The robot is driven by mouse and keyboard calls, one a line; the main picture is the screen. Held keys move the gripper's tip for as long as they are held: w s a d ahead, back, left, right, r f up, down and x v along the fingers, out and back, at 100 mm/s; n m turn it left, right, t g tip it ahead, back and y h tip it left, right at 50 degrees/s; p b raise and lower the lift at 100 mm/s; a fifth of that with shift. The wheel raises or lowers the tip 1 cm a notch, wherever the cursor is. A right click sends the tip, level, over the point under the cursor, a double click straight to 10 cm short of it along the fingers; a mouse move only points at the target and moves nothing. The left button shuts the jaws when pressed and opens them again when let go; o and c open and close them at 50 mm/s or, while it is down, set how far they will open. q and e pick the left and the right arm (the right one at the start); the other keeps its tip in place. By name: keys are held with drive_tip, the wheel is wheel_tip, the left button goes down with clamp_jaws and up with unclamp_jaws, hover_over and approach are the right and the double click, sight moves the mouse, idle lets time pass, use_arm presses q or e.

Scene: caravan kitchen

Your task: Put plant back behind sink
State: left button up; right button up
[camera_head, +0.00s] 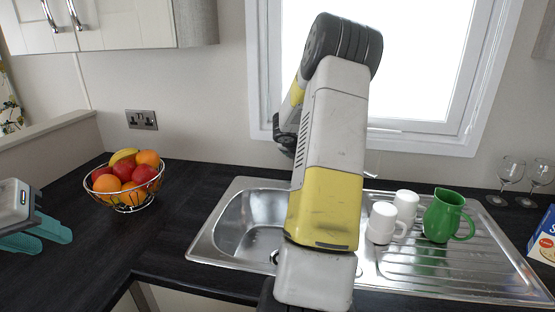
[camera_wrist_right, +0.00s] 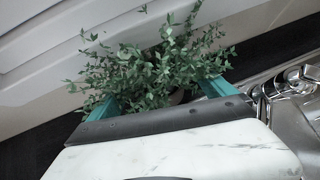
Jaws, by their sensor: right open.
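The green leafy plant (camera_wrist_right: 160,65) shows in the right wrist view, with a bit of its pot visible low among the leaves. My right gripper (camera_wrist_right: 165,95) is open, with its teal fingers apart on either side of the plant. I cannot tell whether the fingers touch the pot. In the head view the plant and right gripper are hidden behind my right arm. The steel sink (camera_head: 240,232) lies under that arm, and its edge shows at the right of the wrist view. My left gripper (camera_head: 40,240) is open and empty over the counter at the far left.
A wire fruit bowl (camera_head: 125,199) stands left of the sink. Two white mugs (camera_head: 382,222) and a green pitcher (camera_head: 443,215) stand on the drainboard. Wine glasses (camera_head: 510,170) and a blue box (camera_head: 545,237) are at the right. A tap (camera_wrist_right: 290,82) is close right of the plant.

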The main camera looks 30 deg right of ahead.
drive_tip(key=s+a+r+m, duration=0.6)
drive_tip(key=s+a+r, duration=0.3)
drive_tip(key=a+r, duration=0.3)
drive_tip(key=s+a+r+m+y, duration=0.1)
drive_tip(key=s+a+m+y, duration=0.3)
drive_tip(key=s+a+m, duration=0.5)
drive_tip(key=s+a+r+m+y, duration=0.2)
drive_tip(key=s+a+m+y, duration=0.3)
drive_tip(key=s+a+m, duration=0.5)
drive_tip(key=s+a, duration=0.2)
drive_tip(key=a, duration=0.5)
drive_tip(key=shift+s+a+y, duration=0.3)
drive_tip(key=shift+s, duration=0.05)
drive_tip(key=shift+r, duration=0.1)
